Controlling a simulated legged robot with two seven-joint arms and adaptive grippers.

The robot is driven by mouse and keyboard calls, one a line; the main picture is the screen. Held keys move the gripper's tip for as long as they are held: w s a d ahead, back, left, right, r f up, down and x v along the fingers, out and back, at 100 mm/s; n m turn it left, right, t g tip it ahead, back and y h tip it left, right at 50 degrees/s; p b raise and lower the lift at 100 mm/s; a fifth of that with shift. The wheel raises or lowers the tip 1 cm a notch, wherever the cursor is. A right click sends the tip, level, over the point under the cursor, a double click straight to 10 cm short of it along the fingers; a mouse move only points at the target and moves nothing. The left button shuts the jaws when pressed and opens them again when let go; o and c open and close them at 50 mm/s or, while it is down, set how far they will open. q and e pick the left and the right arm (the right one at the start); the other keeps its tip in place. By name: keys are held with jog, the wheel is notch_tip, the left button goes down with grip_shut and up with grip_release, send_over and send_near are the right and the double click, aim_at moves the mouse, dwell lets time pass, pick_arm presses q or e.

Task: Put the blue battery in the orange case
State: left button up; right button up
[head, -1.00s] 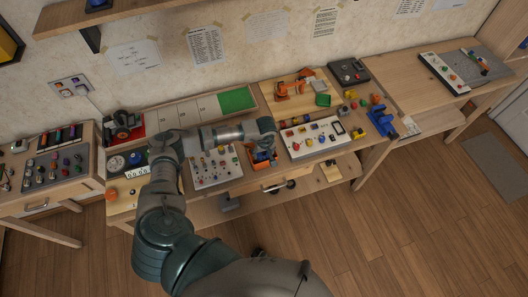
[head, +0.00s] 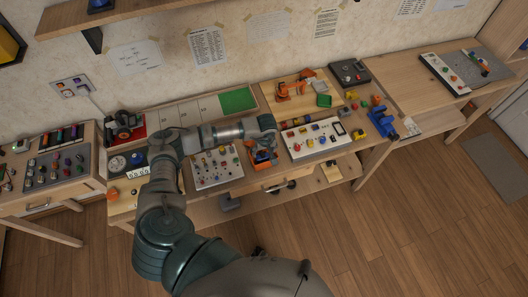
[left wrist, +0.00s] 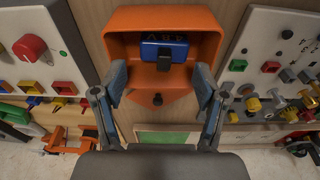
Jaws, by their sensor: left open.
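The orange case (left wrist: 183,22) stands right ahead of my left gripper (left wrist: 160,79) in the left wrist view, its open hollow facing the camera. The blue battery (left wrist: 154,50) sits inside that hollow, with a dark tab on its front. My left gripper is open. Its two fingers stand apart at either side of the case's lower front, with nothing gripped between them. In the head view the case (head: 263,158) is small, at the front of the bench under the end of my left arm. The battery is hard to make out there. My right gripper is not seen.
A panel with coloured knobs (head: 218,168) lies left of the case, and a white panel (head: 312,140) lies to its right. A blue vise (head: 382,122) stands at the bench's right end. A green square (head: 237,100) lies at the back.

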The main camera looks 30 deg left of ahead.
pick_arm(q)
notch_tip(320, 180, up, 11)
jog(key=s+d, duration=0.1)
jog(key=shift+f+b, duration=0.2)
jog(key=shift+b, duration=0.15)
jog(key=shift+a, duration=0.1)
